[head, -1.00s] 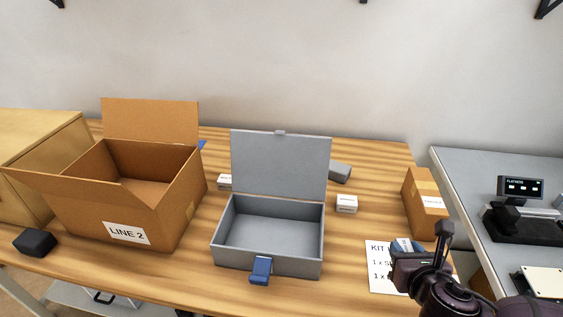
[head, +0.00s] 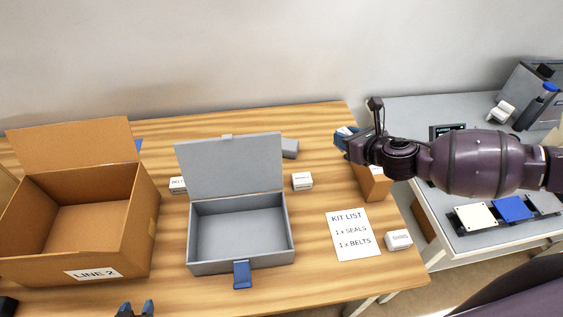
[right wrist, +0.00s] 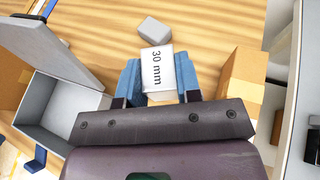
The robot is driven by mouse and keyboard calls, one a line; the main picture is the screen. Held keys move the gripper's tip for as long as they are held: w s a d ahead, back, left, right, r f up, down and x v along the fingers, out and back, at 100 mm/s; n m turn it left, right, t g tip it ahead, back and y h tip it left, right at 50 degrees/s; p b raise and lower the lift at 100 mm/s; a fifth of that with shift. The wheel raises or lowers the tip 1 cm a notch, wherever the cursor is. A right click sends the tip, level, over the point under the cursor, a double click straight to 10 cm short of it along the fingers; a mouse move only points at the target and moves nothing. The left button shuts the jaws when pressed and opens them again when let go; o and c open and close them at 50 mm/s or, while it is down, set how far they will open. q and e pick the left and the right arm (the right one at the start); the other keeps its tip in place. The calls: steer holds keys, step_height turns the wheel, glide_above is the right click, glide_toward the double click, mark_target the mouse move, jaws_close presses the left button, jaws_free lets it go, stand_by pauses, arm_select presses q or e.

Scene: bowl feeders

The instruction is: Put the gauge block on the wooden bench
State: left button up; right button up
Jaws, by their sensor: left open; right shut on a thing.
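The gauge block (right wrist: 158,70) is a pale block marked "30 mm". In the right wrist view it sits between the blue fingers of my right gripper (right wrist: 158,85), which is shut on it. In the head view my right gripper (head: 346,138) is above the back right of the wooden bench (head: 310,125), and the block is mostly hidden by the fingers. Bare wood shows beyond the block in the wrist view. My left gripper (head: 134,309) is open and empty at the bottom edge of the head view, in front of the bench's contents.
An open grey case (head: 240,264) stands mid-bench, with an open cardboard box (head: 130,235) left of it. A grey block (head: 290,148), small white boxes (head: 302,181) (head: 399,240), a kit list (head: 352,233) and a brown carton (head: 375,183) are around. Bare wood lies at the back.

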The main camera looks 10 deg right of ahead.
arm_select(q)
steer(key=shift+s, duration=0.1)
arm_select(e)
steer(key=shift+f, duration=0.15)
arm_select(q)
steer(key=shift+r, duration=0.15)
arm_select(e)
step_height(320, 180, down, 14)
steer(key=shift+s+f, duration=0.1)
steer(key=shift+f, duration=0.15)
arm_select(q)
steer(key=shift+w+d+f+b, duration=0.1)
steer(key=shift+w+f+b, duration=0.35)
steer(key=shift+b, duration=0.45)
arm_select(e)
step_height(320, 180, down, 4)
steer(key=shift+f, duration=0.1)
arm_select(q)
steer(key=shift+f, duration=0.1)
arm_select(e)
steer(key=shift+f, duration=0.4)
arm_select(q)
steer(key=shift+w+r, duration=0.15)
steer(key=shift+r, duration=0.05)
arm_select(e)
steer(key=shift+f, duration=0.1)
arm_select(q)
steer(key=shift+f+b, duration=0.15)
steer(key=shift+b, duration=0.15)
